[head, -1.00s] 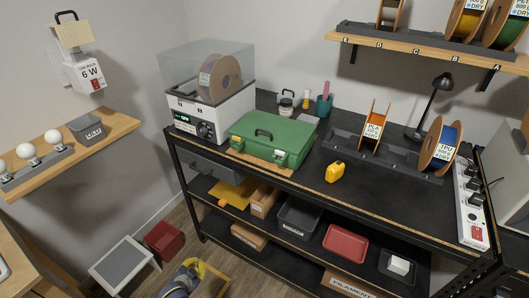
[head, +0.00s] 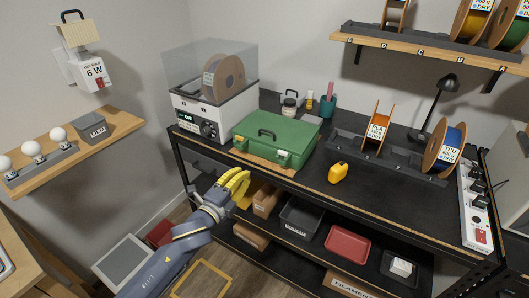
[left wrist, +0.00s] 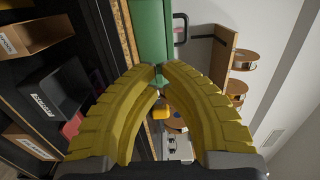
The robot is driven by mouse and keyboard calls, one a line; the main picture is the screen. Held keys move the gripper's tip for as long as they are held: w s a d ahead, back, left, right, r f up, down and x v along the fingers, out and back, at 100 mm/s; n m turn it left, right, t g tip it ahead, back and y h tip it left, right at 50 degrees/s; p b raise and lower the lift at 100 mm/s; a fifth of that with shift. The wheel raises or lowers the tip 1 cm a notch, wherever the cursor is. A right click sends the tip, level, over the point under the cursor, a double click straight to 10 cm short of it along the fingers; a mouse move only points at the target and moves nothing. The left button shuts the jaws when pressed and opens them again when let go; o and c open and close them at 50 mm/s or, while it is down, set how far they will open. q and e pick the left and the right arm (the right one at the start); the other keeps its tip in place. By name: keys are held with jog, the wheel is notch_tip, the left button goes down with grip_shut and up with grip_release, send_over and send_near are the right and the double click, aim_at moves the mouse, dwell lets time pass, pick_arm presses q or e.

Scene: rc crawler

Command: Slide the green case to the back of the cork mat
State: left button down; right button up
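The green case (head: 275,138) lies shut and flat on the black workbench, handle on its lid, latches facing the front. The cork mat (head: 262,164) shows as a brown strip along the case's front; the rest is hidden under or behind it. The green case (left wrist: 150,30) is beyond the tips there. My right gripper is not in view.
A filament dryer (head: 212,107) stands left of the case. The lower shelf holds boxes and a red tray (head: 347,243).

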aim_at(266, 149)
pick_arm(q)
jog(key=x, duration=1.3)
jog(key=shift+w+d+f, duration=0.1)
jog(key=shift+w+d, duration=0.15)
jog(key=shift+w, duration=0.05)
